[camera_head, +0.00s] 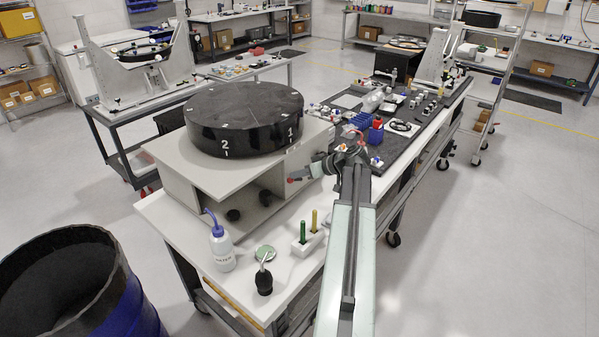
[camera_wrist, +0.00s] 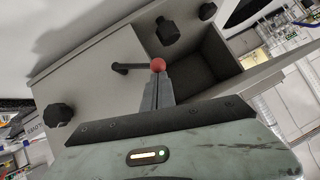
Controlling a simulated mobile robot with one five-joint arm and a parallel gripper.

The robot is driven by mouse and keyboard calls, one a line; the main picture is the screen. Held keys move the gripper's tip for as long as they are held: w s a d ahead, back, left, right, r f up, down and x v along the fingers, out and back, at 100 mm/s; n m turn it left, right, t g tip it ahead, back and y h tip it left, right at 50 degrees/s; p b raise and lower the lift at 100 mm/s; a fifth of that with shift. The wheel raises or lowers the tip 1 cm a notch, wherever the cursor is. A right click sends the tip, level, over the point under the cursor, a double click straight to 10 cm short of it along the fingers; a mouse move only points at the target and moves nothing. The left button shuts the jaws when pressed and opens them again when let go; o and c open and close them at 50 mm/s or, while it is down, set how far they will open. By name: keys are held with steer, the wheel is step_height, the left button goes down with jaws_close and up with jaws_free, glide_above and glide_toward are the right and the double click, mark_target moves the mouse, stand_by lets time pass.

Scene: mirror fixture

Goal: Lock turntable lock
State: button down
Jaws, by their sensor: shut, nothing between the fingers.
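The turntable is a thick black disc (camera_head: 245,118) marked 1 and 2, on a grey open-fronted stand (camera_head: 185,185). Its lock lever ends in a red ball (camera_head: 291,180) near the stand's right front corner. In the wrist view the red ball (camera_wrist: 158,64) sits on a dark rod (camera_wrist: 130,67) that runs left to the stand's face. My gripper (camera_head: 312,171) is beside the lever in the head view. In the wrist view its fingers (camera_wrist: 158,82) are shut and empty, with their tips right at the ball. I cannot tell whether they touch it.
Black knobs (camera_wrist: 58,115) show on the stand around the lever. On the white bench stand a wash bottle (camera_head: 221,247), a black-based dispenser (camera_head: 264,281) and a white holder (camera_head: 308,240) with green and yellow tubes. A dark mat with small parts (camera_head: 400,127) lies behind my arm.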

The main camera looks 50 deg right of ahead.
steer(key=shift+a+f+b, duration=0.35)
steer(key=shift+a+f, duration=0.15)
steer(key=shift+a, duration=0.1)
steer(key=w+r+p+v, duration=0.1)
steer(key=r+p+v, duration=0.1)
steer(key=p+v, duration=0.7)
step_height(320, 180, up, 3)
steer(key=s, duration=0.2)
steer(key=shift+s+f, duration=0.2)
steer(key=shift+s, duration=0.2)
steer(key=shift+d, duration=0.1)
